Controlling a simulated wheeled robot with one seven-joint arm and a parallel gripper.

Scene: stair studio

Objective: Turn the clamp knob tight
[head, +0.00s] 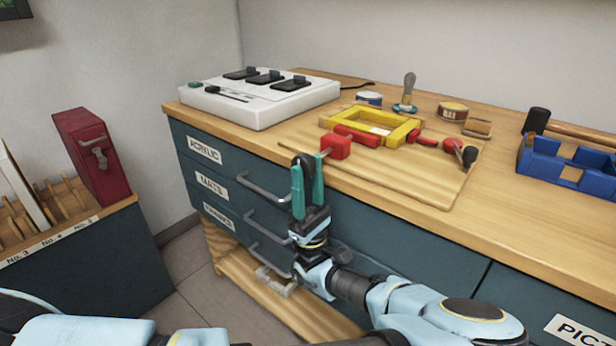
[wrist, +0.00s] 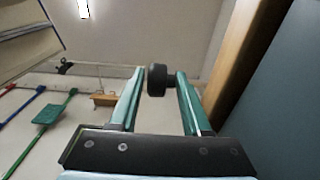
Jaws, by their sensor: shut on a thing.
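A red clamp jaw (head: 337,146) sits at the front edge of a wooden board on the bench, beside a yellow frame (head: 405,133). The dark clamp knob (wrist: 158,79) is at the fingertips of my gripper (head: 307,172). My gripper points upward in front of the drawers, with its green fingers on either side of the knob, shut on it. In the wrist view the knob shows between the fingertips (wrist: 157,85). How far the clamp's jaw is closed cannot be told.
A white control box (head: 260,105) stands at the back left of the bench. Tins and a blue tote (head: 570,165) are to the right. Drawer handles (head: 262,190) stick out close beside my gripper. A red box file (head: 92,155) stands on a rack at left.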

